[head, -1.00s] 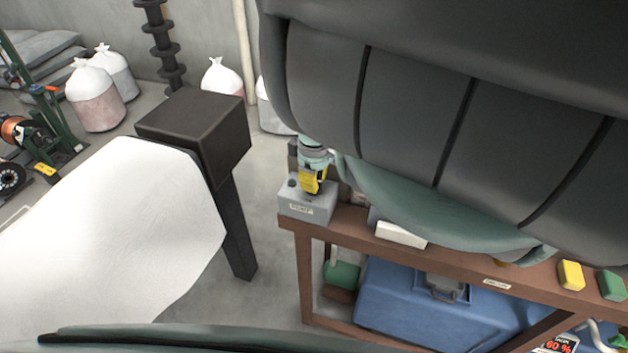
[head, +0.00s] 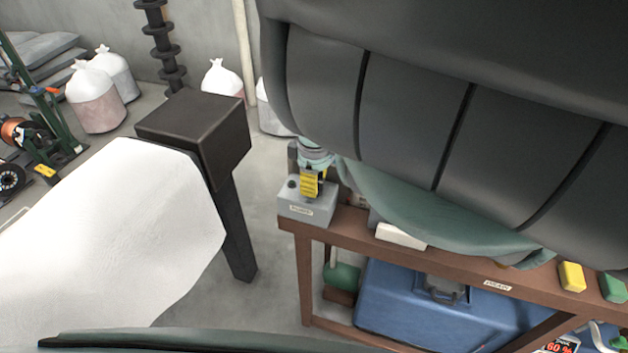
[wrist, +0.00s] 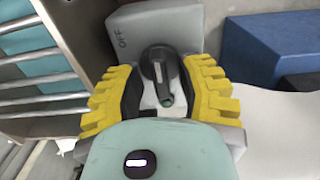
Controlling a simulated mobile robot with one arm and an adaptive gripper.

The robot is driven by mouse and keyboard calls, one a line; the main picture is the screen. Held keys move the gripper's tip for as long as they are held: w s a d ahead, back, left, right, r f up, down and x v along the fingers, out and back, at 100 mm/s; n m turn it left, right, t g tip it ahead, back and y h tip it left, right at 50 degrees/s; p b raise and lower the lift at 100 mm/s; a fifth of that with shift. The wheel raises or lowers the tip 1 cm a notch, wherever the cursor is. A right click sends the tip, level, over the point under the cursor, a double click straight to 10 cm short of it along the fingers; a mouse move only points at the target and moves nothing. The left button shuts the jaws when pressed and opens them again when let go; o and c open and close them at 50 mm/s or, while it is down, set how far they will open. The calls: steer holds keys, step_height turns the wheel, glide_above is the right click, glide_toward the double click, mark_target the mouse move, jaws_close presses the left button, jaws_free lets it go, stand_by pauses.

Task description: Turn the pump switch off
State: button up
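The pump switch is a grey box (head: 306,207) with a small label on its front, at the left end of the brown bench in the head view. In the wrist view the box (wrist: 130,30) bears the word OFF near its upper left, and a dark lever knob (wrist: 158,68) stands on its face. My gripper (wrist: 160,92) has its yellow ribbed fingers apart, one on each side of the knob, with visible gaps. In the head view my gripper (head: 311,186) is right over the box; its far finger is hidden.
The brown bench (head: 350,228) carries a white block (head: 401,236), a yellow block (head: 571,276) and a green block (head: 612,286). A blue case (head: 410,300) sits below.

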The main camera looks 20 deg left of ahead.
steer(key=shift+o, duration=0.4)
steer(key=shift+r, duration=0.1)
step_height(320, 180, up, 5)
steer(key=shift+r, duration=0.1)
steer(key=shift+s+d+r, duration=0.1)
steer(key=shift+s+r, duration=0.1)
steer(key=shift+r, duration=0.3)
steer(key=shift+w+r, duration=0.15)
steer(key=shift+r, duration=0.4)
steer(key=shift+r, duration=0.1)
